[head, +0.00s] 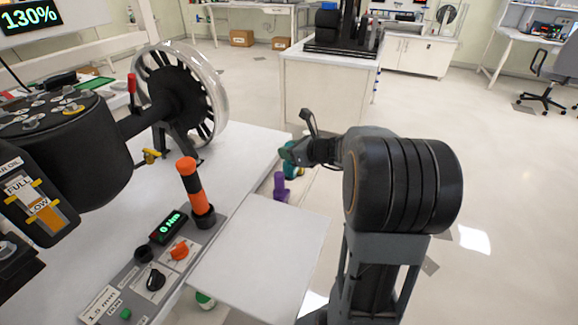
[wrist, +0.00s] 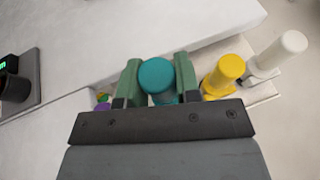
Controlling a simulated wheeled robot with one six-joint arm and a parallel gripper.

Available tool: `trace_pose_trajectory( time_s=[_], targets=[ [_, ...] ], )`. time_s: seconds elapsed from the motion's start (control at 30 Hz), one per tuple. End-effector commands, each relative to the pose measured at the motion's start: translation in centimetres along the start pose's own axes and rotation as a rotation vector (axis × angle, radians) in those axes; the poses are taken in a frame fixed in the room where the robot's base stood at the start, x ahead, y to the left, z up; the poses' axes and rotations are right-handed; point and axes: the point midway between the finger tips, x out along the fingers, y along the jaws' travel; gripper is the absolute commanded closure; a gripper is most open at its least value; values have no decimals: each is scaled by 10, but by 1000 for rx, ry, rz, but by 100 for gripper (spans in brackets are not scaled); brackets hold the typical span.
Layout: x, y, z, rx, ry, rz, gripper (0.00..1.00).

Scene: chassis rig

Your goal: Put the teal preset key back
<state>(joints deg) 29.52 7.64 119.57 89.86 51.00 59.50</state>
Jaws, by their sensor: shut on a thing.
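The teal preset key (wrist: 157,76) is between the two green fingers of my gripper (wrist: 158,82), which is shut on it. The key's round top faces the wrist camera; its lower end is hidden by the gripper, so I cannot tell whether it touches the rack. In the head view my gripper (head: 297,152) and the teal key (head: 287,151) are at the bench's right edge, beyond the purple key (head: 280,186). In the wrist view a yellow key (wrist: 224,76) and a white key (wrist: 282,52) stand in the pale rack (wrist: 262,93) to the right.
An orange-and-black handle (head: 192,185) stands on the control panel (head: 150,275) to the left. A wheel with a clear rim (head: 210,95) is behind it. The pale board (head: 262,260) in front is bare. Floor is open to the right.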

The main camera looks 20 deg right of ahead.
Motion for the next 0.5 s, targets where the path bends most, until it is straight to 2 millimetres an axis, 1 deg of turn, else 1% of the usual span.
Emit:
trace_pose_trajectory(
  time_s=[0.03, 0.1, 0.2, 0.33, 0.5],
  targets=[
    [4, 0, -9, 2, 1, 1, 90],
    [8, 0, -20, 4, 1, 1, 90],
    [13, 0, -33, 3, 1, -1, 90],
    [16, -1, -42, 2, 0, -2, 90],
    [16, -1, -43, 1, 0, -4, 90]
  ],
)
